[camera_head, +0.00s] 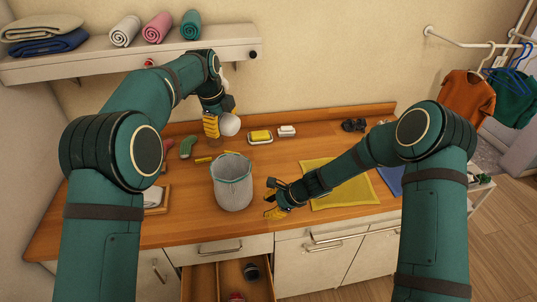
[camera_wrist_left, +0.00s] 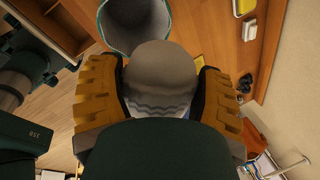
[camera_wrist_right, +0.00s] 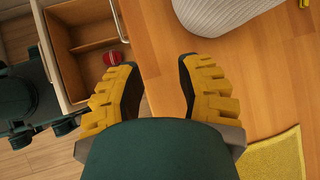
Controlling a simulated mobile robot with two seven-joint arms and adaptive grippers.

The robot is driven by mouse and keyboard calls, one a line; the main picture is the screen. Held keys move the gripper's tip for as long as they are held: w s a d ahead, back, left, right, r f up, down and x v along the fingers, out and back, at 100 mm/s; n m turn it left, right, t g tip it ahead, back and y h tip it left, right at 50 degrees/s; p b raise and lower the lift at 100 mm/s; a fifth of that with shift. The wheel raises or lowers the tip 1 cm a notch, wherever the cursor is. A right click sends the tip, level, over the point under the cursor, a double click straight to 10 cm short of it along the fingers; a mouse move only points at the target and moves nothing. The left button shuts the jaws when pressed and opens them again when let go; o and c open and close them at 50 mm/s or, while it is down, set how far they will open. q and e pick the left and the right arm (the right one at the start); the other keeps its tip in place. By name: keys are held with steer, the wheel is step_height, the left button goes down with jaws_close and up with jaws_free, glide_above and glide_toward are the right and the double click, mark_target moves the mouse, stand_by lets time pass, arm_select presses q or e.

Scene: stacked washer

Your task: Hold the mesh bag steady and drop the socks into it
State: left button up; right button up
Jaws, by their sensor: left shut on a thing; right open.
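The grey mesh bag (camera_head: 233,188) stands upright and open on the wooden counter, with a green rim. It also shows at the top of the right wrist view (camera_wrist_right: 215,14) and the left wrist view (camera_wrist_left: 140,28). My left gripper (camera_head: 216,123) is shut on a pale grey balled sock (camera_wrist_left: 160,75), above the counter behind the bag. In the head view the sock (camera_head: 230,125) is partly hidden by the fingers. My right gripper (camera_head: 271,199) is open and empty, just right of the bag and apart from it. A green sock (camera_head: 188,147) lies behind left of the bag.
A yellow mat (camera_head: 338,187) lies right of my right gripper. Yellow (camera_head: 260,137) and white (camera_head: 287,131) items and dark objects (camera_head: 353,125) stand at the back. An open drawer (camera_head: 228,281) in front holds a dark item and a red item. A shelf (camera_head: 130,50) runs along the wall.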

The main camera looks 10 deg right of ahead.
steer(key=w+d+r+m+t+y, duration=0.1)
steer(key=w+r+m+t+y, duration=0.35)
steer(key=w+r, duration=0.7)
steer(key=w+a+f, duration=0.1)
steer(key=w+a, duration=0.1)
steer(key=w+a+f+m+h, duration=0.1)
steer(key=w+a+f, duration=0.1)
steer(key=a, duration=0.1)
steer(key=w+a+f+m, duration=0.1)
steer(key=w+a+f, duration=0.1)
steer(key=w+a, duration=0.1)
steer(key=shift+a+h, duration=0.15)
steer(key=shift+h, duration=0.1)
jaws_close()
